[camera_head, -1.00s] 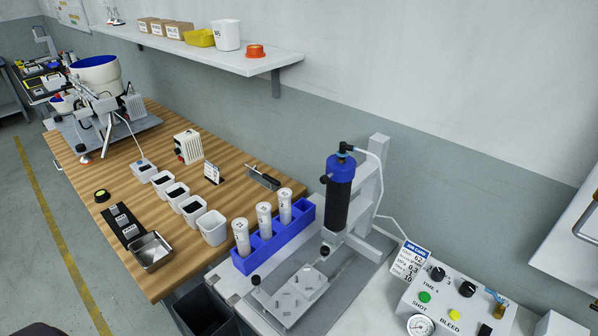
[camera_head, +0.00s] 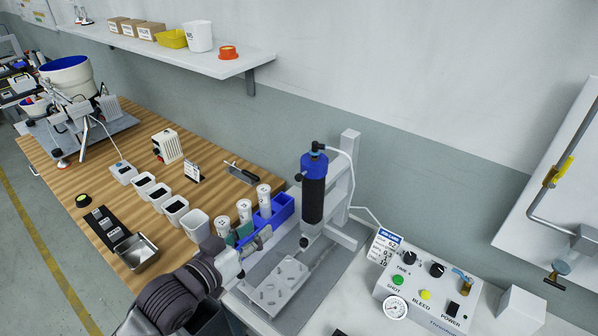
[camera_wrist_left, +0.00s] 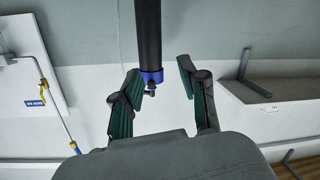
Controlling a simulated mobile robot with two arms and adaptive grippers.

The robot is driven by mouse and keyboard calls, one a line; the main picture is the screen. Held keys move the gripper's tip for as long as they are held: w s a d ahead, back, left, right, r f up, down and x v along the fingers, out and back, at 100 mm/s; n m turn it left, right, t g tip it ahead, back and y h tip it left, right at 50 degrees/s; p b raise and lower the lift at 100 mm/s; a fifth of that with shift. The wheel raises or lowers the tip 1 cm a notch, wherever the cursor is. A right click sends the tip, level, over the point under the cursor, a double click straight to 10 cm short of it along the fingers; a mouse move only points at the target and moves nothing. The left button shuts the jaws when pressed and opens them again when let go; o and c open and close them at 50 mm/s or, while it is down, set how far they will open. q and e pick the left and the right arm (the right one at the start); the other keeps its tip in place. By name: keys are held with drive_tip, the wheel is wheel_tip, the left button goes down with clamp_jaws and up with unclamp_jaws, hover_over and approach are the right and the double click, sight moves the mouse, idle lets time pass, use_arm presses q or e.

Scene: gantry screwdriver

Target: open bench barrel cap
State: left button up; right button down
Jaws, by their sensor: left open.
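The bench barrel (camera_head: 313,203) is an upright black cylinder on the metal stand, with a blue cap (camera_head: 314,164) on top and a hose fitted there. My left gripper (camera_head: 250,237) reaches in from the lower left, low in front of the blue rack and left of the barrel. It is open and empty, apart from the barrel. In the left wrist view, which looks inverted, the barrel (camera_wrist_left: 149,35) ends in a blue part (camera_wrist_left: 152,77) that lines up between the open fingers (camera_wrist_left: 158,76). My right gripper is not in view.
A blue rack (camera_head: 284,208) with several white tubes stands behind my left gripper. A control box (camera_head: 425,290) with buttons and a gauge sits right of the stand. A shelf (camera_head: 225,66) runs along the wall. White bins stand on the wooden bench (camera_head: 100,185).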

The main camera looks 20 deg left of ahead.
use_arm(q)
drive_tip(key=t+h, duration=0.1)
drive_tip(key=h, duration=0.1)
approach(297, 179)
drive_tip(key=s, duration=0.3)
drive_tip(key=p+x, duration=0.1)
drive_tip(key=x, duration=0.3)
drive_tip(key=p+x, duration=0.1)
drive_tip(key=x, duration=0.3)
drive_tip(key=a+p+x, duration=0.1)
drive_tip(key=x, duration=0.3)
drive_tip(key=shift+w+r+p, duration=0.1)
drive_tip(key=shift+w+p, duration=0.2)
drive_tip(key=shift+w+d, duration=0.3)
drive_tip(key=shift+w, duration=0.35)
clamp_jaws()
